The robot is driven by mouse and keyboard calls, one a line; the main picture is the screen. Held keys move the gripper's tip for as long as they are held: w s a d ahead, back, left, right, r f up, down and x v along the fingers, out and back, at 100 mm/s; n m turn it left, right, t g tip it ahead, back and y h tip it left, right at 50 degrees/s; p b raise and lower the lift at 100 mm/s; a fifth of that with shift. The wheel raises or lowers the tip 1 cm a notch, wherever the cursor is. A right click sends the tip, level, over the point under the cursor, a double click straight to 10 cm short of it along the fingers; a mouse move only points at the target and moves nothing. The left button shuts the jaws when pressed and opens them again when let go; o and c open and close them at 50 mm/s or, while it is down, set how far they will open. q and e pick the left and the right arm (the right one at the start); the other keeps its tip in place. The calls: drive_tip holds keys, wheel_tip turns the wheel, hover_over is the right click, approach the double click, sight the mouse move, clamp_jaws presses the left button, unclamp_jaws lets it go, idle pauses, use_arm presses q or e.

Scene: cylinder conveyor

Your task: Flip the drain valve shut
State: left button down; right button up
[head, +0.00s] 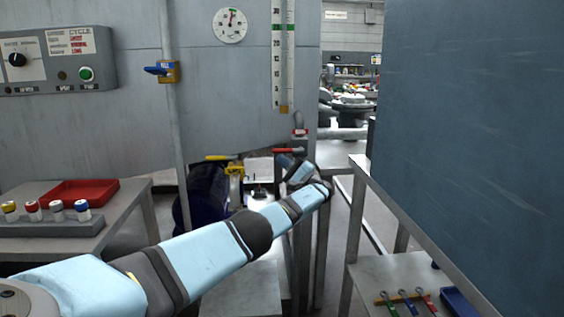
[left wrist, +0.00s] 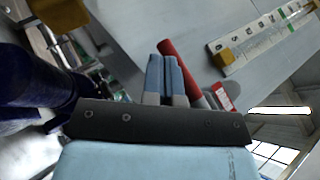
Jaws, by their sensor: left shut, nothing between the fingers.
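A red lever handle (head: 288,150) lies roughly level at the lower right of the big grey tank, below a small red and white tag (head: 299,132). The label is too small to read. In the left wrist view the red handle (left wrist: 180,68) runs slantwise right beside my fingers, and the tag shows in that view too (left wrist: 222,97). My left gripper (left wrist: 163,68) is shut and empty, its fingertips close to the handle; I cannot tell whether they touch. In the head view my wrist hides most of the gripper. My right gripper is not in view.
A yellow-handled valve (head: 222,158) sits left of the red lever. A blue lever (head: 157,70) is on the tank pipe. A side table (head: 60,245) stands left, and a large blue-grey panel (head: 470,120) blocks the right.

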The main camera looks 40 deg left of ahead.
use_arm(q)
drive_tip(key=b+v, duration=0.2)
drive_tip(key=v, duration=0.5)
use_arm(e)
drive_tip(key=shift+w+d+f+n+t, duration=0.1)
drive_tip(key=shift+w+d+n+t, duration=0.25)
drive_tip(key=shift+w+n, duration=0.35)
drive_tip(key=shift+s+f, duration=0.15)
